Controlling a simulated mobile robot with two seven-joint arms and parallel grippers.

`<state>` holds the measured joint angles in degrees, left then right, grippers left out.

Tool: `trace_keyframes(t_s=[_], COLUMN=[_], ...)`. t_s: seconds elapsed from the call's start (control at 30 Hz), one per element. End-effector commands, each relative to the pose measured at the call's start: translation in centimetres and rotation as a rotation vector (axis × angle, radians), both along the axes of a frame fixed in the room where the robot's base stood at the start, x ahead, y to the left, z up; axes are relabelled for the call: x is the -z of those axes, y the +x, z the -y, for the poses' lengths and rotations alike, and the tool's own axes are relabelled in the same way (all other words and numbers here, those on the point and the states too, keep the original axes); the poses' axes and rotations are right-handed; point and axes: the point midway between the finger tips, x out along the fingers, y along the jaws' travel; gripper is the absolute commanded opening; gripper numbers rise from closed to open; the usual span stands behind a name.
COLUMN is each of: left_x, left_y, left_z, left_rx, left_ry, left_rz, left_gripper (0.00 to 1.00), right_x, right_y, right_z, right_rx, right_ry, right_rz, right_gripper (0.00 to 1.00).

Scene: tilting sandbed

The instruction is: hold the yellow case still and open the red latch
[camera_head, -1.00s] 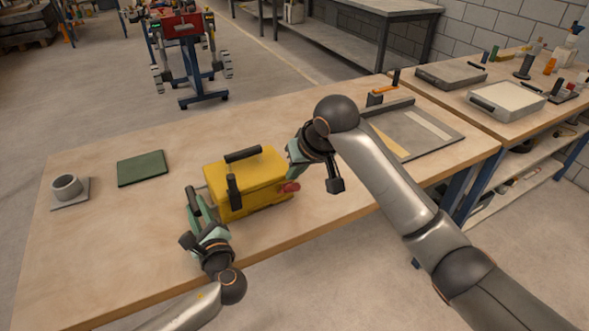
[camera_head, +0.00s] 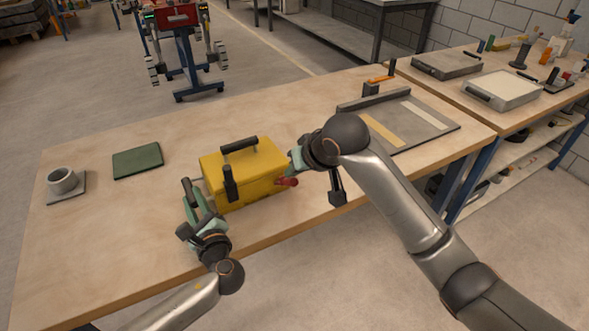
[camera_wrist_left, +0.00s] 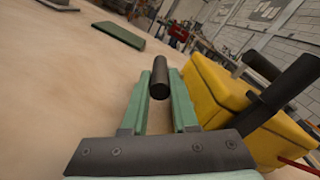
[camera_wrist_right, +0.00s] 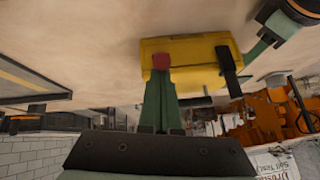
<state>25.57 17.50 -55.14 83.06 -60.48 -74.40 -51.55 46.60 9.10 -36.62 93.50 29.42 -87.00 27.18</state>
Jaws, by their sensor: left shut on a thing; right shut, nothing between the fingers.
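The yellow case (camera_head: 255,170) stands upright on the wooden table, with a black top handle and a black upright bar (camera_head: 229,183) on its near side. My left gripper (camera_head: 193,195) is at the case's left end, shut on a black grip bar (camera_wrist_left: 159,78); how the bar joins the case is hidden. The red latch (camera_head: 287,182) sticks out from the case's right end and shows in the right wrist view (camera_wrist_right: 161,61). My right gripper (camera_head: 294,160) is shut and empty, its fingertips beside the latch; whether they touch is unclear.
A green mat (camera_head: 138,162) and a grey cup on a plate (camera_head: 63,181) lie to the left. A grey tray (camera_head: 440,118) lies on the table's right part, behind my right arm. Bare tabletop surrounds the case; the front edge is close.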

Motion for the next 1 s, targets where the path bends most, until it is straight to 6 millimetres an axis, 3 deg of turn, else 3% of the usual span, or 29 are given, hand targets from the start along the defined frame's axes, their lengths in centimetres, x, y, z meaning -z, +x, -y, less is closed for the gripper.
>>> trace_keyframes(t_s=[0.37,0.67,1.0], left_x=[0.0,0.0,0.0], left_y=[0.0,0.0,0.0], left_z=[-0.1,-0.1,-0.1], left_rx=[-0.003,-0.003,-0.003], left_ry=[0.000,0.001,0.001], left_rz=[0.000,0.000,0.000], left_gripper=[0.00,0.00,0.00], right_x=[-0.5,-3.3,-8.6], right_y=[1.0,3.3,0.0], right_z=[-0.6,-1.0,1.0], right_rx=[-0.002,-0.003,-0.005], right_ry=[-0.002,-0.002,-0.002], right_rz=[-0.005,-0.007,-0.004], right_gripper=[0.00,0.00,0.00])
